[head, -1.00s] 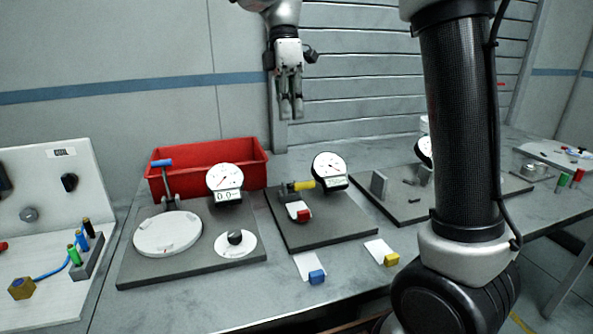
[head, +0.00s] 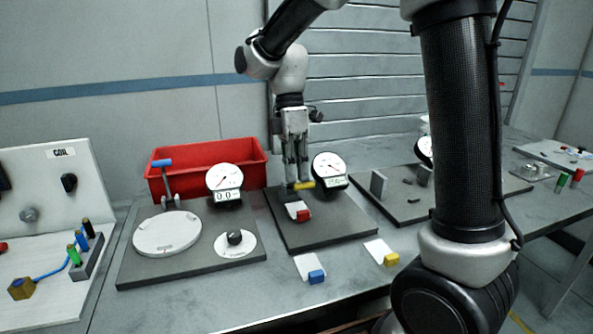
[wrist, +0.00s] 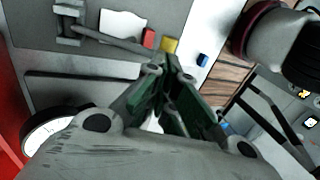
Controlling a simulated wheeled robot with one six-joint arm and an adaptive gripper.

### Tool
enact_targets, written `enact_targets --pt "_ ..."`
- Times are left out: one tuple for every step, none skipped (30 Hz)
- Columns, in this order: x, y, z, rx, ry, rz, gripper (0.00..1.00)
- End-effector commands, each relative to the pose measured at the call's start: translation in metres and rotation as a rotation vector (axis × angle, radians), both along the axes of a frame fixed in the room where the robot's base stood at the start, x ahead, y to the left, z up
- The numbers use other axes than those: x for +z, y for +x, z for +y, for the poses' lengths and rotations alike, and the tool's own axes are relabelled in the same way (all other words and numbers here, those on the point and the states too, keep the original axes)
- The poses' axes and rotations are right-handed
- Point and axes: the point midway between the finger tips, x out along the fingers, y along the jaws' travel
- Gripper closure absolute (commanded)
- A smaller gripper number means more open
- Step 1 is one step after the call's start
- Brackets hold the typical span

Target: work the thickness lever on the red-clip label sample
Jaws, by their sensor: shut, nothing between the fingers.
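The thickness gauge has a white dial (head: 329,168) on a dark base plate (head: 325,234). Its lever has a yellow handle (head: 305,185), which also shows in the wrist view (wrist: 170,45) at the end of a grey bar. A white label sample (head: 293,206) with a red clip (head: 303,216) lies on the gauge's plate; the clip shows in the wrist view (wrist: 149,38). My gripper (head: 297,183) is shut and empty, pointing down at the handle and overlapping its left part in the head view. Whether it touches the handle, I cannot tell.
A blue-clip sample (head: 316,277) and a yellow-clip sample (head: 391,260) lie in front of the gauge. A red bin (head: 240,151) stands behind, left. A second dial gauge (head: 225,177) with a round plate stands left. A dark fixture plate (head: 400,207) lies right.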

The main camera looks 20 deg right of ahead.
Motion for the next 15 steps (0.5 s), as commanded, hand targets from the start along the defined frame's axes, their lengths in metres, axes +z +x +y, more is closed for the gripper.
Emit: enact_targets --pt "0.000 0.000 0.000 0.000 0.000 0.000 1.00" --pt "0.000 0.000 0.000 0.000 0.000 0.000 1.00" --pt "0.000 0.000 0.000 0.000 0.000 0.000 1.00" --pt "0.000 0.000 0.000 0.000 0.000 0.000 1.00" --pt "0.000 0.000 0.000 0.000 0.000 0.000 1.00" --pt "0.000 0.000 0.000 0.000 0.000 0.000 1.00" --pt "0.000 0.000 0.000 0.000 0.000 0.000 1.00" --pt "0.000 0.000 0.000 0.000 0.000 0.000 1.00" --pt "-0.001 -0.001 0.000 0.000 0.000 -0.005 1.00" --pt "-0.002 -0.002 0.000 0.000 -0.001 -0.013 1.00" --pt "-0.003 -0.004 0.000 0.000 -0.001 -0.027 1.00" --pt "-0.005 -0.007 0.000 0.003 -0.001 -0.051 1.00" --pt "-0.008 -0.009 0.000 0.003 -0.001 -0.073 1.00" --pt "-0.011 -0.012 0.000 0.003 -0.001 -0.096 1.00" --pt "-0.018 -0.017 0.000 0.002 0.000 -0.113 1.00"
